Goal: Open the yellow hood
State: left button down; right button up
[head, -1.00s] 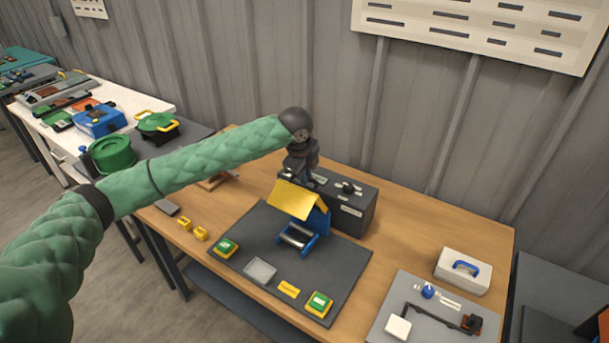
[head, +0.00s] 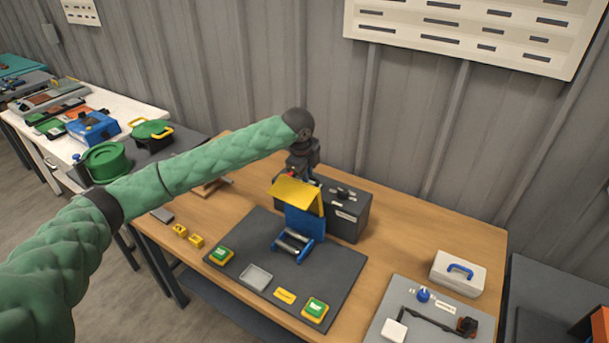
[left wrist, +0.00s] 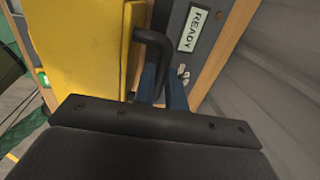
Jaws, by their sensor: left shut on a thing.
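The yellow hood (head: 298,194) is raised and tilted above its blue stand (head: 304,222), which has rollers at its base (head: 293,243). The hood also fills the upper left of the left wrist view (left wrist: 85,50). My left gripper (head: 302,175) is at the hood's back upper edge. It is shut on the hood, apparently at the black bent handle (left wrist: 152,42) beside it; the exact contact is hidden. My right gripper is out of view.
A dark control box (head: 350,212) stands right behind the hood. The dark mat (head: 330,262) holds green-topped buttons (head: 315,308) and a grey tray (head: 256,277). A white case (head: 457,273) and a grey board (head: 415,295) lie to the right. Open wood lies between.

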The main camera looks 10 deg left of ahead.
pick_arm(q)
jog(key=shift+w+d, duration=0.2)
jog(key=shift+w, duration=0.4)
jog(key=shift+w+d+f, duration=0.25)
jog(key=shift+w, duration=0.35)
jog(key=shift+w+d+f, duration=0.2)
jog(key=shift+w, duration=0.35)
jog(key=c, duration=2.2)
grip_release()
jog(key=shift+w+d+f, duration=0.3)
jog(key=shift+w+f, duration=0.2)
jog(key=shift+w, duration=0.35)
jog(key=c, duration=2.1)
grip_release()
jog(key=shift+r, duration=0.1)
jog(key=shift+c, duration=0.2)
jog(key=shift+o, duration=0.3)
